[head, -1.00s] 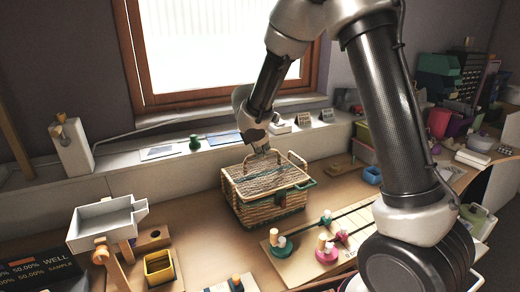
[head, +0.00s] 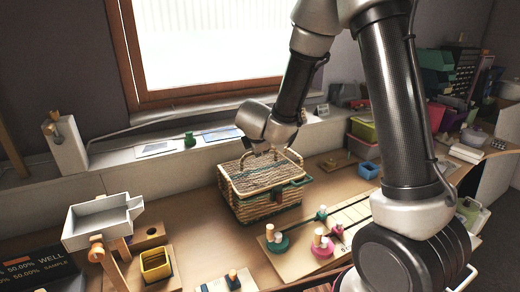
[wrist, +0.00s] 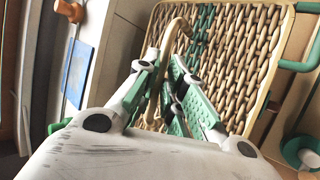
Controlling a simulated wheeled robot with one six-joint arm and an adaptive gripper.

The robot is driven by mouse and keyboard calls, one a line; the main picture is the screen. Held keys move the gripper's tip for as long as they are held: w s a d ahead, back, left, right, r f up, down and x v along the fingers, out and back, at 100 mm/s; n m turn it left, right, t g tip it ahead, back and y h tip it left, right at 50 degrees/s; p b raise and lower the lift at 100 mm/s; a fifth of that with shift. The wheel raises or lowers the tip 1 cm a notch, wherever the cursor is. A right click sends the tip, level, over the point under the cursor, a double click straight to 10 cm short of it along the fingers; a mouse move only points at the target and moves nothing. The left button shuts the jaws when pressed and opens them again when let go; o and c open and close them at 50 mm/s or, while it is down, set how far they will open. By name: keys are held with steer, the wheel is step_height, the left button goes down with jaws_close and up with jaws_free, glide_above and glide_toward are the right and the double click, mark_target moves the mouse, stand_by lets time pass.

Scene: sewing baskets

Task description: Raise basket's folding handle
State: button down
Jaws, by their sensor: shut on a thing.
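The wicker basket (head: 262,207) stands on the table with its woven lid shut; it has green trim and green side handles. Its woven lid also shows in the wrist view (wrist: 240,55). Two tan handle loops show at its top in the head view; the right loop (head: 296,157) stands up from the lid. My gripper (head: 262,152) is at the top of the basket, over the back part of the lid. In the wrist view my green-padded fingers (wrist: 172,88) are shut on a tan handle (wrist: 176,28), which curves up between them. The fingers partly hide the grip.
A board with colored spools (head: 318,240) lies in front and right of the basket. A grey tray on a stand (head: 100,220) and a yellow box (head: 156,265) are at left. The windowsill ledge (head: 190,165) runs behind. A blue bin (head: 368,170) is at right.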

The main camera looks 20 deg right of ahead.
steer(key=c, duration=1.5)
jaws_free()
steer(key=shift+r, duration=0.1)
steer(key=v, duration=1.2)
steer(key=shift+s, duration=0.1)
